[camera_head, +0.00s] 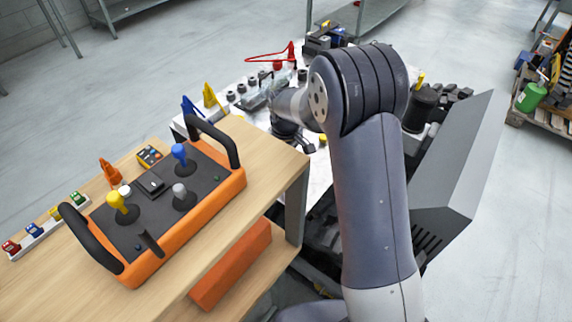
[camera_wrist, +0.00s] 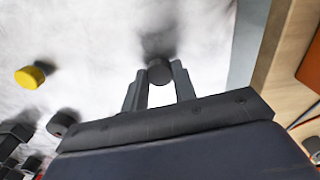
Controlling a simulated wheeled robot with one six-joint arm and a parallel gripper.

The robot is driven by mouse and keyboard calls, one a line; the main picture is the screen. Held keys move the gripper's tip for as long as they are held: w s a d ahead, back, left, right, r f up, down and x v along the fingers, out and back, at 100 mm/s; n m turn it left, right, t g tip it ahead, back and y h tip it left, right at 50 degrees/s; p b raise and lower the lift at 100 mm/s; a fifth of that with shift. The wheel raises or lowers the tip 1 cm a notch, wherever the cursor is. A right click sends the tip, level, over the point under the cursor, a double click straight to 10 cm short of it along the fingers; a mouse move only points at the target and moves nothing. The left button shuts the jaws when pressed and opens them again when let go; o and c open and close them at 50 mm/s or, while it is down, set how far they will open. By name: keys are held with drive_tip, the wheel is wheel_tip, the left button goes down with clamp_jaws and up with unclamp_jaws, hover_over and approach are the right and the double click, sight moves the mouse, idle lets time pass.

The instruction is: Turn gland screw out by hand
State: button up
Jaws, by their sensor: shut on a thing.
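In the wrist view, a dark, round-topped piece, seemingly the gland screw (camera_wrist: 159,71), sits between the tips of my two grey fingers. My gripper (camera_wrist: 159,80) is shut on it, with the fingers on its left and right sides. A pale, mottled surface lies beyond it. In the head view, my gripper (camera_head: 287,130) is low over the white work surface, right of the wooden bench. My arm hides part of that area, and the held piece cannot be made out there.
A yellow cap (camera_wrist: 30,76) and a dark cap (camera_wrist: 62,122) stand left of my gripper in the wrist view. The orange control box (camera_head: 165,210) is on the wooden bench (camera_head: 262,138). Blue and yellow upright pieces (camera_head: 210,96) stand near the bench's far edge.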

drive_tip(key=shift+f, duration=0.1)
drive_tip(key=shift+n, duration=1.2)
drive_tip(key=o, duration=0.4)
drive_tip(key=shift+n, duration=0.5)
drive_tip(key=o, duration=0.5)
drive_tip(key=shift+r, duration=0.2)
wheel_tip(320, 180, up, 10)
drive_tip(key=shift+r, duration=0.25)
